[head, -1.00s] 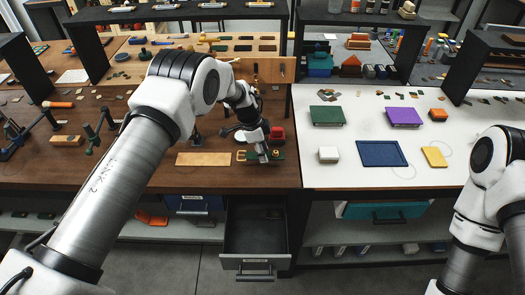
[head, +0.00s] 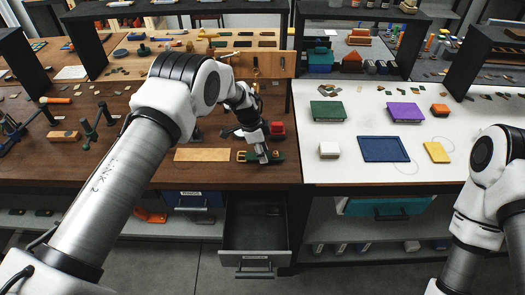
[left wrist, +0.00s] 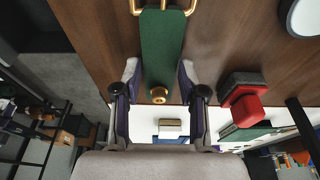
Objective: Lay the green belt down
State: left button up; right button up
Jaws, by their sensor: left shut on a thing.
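The green belt (head: 277,156) is a short green strap with a brass buckle, at the front of the brown bench in the head view. In the left wrist view the belt (left wrist: 162,45) runs upward from between my fingers, with the buckle at the top and a round brass stud near its lower end. My left gripper (head: 263,157) is shut on the belt, and its fingers also show in the left wrist view (left wrist: 158,78). The belt is at or close to the bench top; I cannot tell if it touches. My right gripper is out of view.
A tan strip (head: 202,155) lies just left of the belt. A red block (head: 277,128) stands behind it. An open drawer (head: 254,235) sticks out below the bench edge. The white table (head: 335,175) to the right holds a blue panel (head: 383,149) and other pieces.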

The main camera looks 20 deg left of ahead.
pick_arm(q)
jog(key=shift+f+b, duration=0.45)
jog(key=shift+f, duration=0.25)
jog(key=o, duration=1)
jog(key=shift+r, duration=0.1)
jog(key=shift+o, duration=0.2)
jog(key=shift+r, duration=0.1)
jog(key=v, duration=1.1)
jog(key=shift+a+r, duration=0.2)
jog(key=shift+r, duration=0.15)
